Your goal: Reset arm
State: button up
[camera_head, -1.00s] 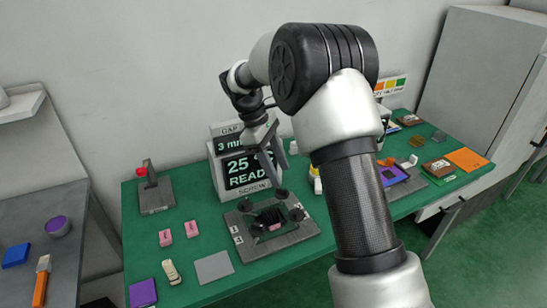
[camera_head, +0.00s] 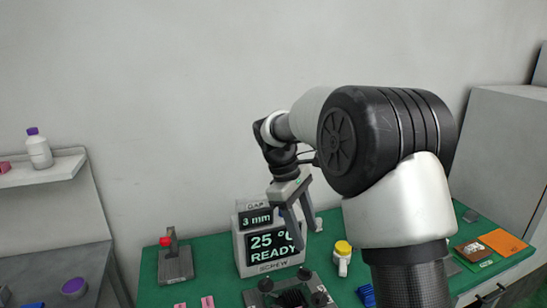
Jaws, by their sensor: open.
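My gripper (camera_head: 297,222) is open and empty, with its fingers pointing down. It hangs in front of the right part of a grey display box (camera_head: 240,256), whose screens read "3 mm" and "25 °C READY". My arm bends from the right side of the picture over the bench to the gripper. A lever fixture with a red knob (camera_head: 166,241) stands upright on a grey base at the left of the green bench. A dark fixture with round black knobs (camera_head: 291,297) is cut off by the bottom edge, below the gripper.
The green bench (camera_head: 214,257) stands against a bare wall. A yellow-capped white bottle (camera_head: 343,258) is right of the box. An orange sheet (camera_head: 503,242) and a brown box (camera_head: 473,252) lie at the far right. A shelf with a purple-capped bottle (camera_head: 39,150) is at left.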

jog(key=s+d+r+m+t+p, duration=0.1)
jog(key=s+d+r+m+t, duration=0.15)
jog(key=s+r, duration=0.45)
jog(key=s+d+r+m+t+y+p, duration=0.1)
jog(key=s+r+m+t, duration=0.1)
jog(key=s, duration=0.7)
jog(key=s+d+r+m+t+y+p, duration=0.1)
jog(key=s+r+m+t+y+p, duration=0.1)
jog(key=s+r+m, duration=0.2)
jog(key=s+m, duration=0.3)
jog(key=s, duration=0.3)
jog(key=shift+d, duration=0.4)
